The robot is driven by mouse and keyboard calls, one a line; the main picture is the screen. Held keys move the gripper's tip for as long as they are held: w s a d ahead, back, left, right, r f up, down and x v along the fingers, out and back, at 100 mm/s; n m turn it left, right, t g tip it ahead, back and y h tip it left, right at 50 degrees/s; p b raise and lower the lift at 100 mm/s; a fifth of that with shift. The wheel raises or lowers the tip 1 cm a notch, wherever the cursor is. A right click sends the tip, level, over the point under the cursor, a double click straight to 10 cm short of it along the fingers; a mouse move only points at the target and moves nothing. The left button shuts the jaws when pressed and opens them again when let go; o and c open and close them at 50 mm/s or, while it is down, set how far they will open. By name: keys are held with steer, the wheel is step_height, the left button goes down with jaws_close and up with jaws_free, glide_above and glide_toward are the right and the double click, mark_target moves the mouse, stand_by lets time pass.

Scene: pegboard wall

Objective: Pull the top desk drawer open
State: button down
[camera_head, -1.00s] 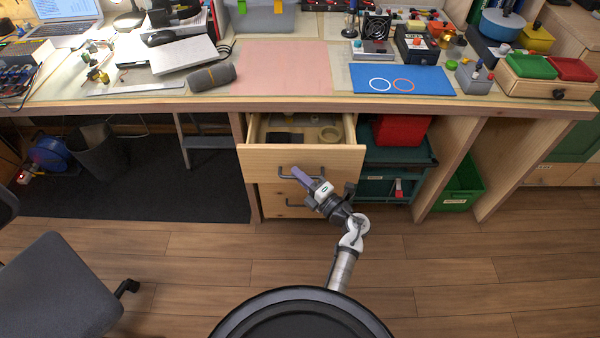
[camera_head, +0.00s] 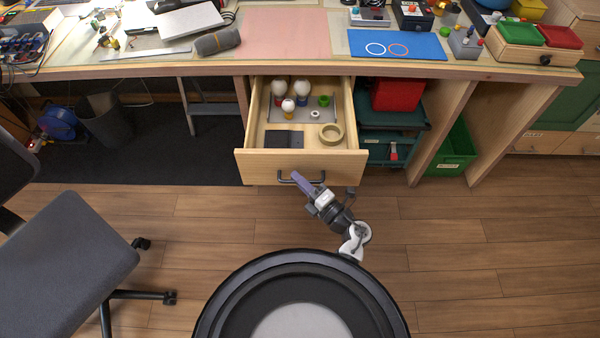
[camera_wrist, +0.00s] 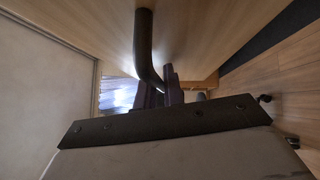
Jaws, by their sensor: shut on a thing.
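The top desk drawer (camera_head: 301,167) stands well open under the desk, with its wooden front facing me. Its dark bar handle (camera_head: 287,179) is on the front. My gripper (camera_head: 299,176) is at the right part of that handle. In the wrist view the dark handle (camera_wrist: 145,45) runs down to between the fingers of my gripper (camera_wrist: 160,88), which are shut on it. Inside the drawer are several white-topped items (camera_head: 289,106), a tape roll (camera_head: 331,134), a green ring (camera_head: 324,101) and a dark flat box (camera_head: 278,139).
An office chair (camera_head: 70,250) stands on the left. Right of the drawer are a teal cabinet (camera_head: 405,115) with a red box (camera_head: 398,94), and a green bin (camera_head: 452,150). The wood floor (camera_head: 440,260) is clear on the right.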

steer(key=shift+s, duration=0.15)
steer(key=c, duration=1.8)
jaws_free()
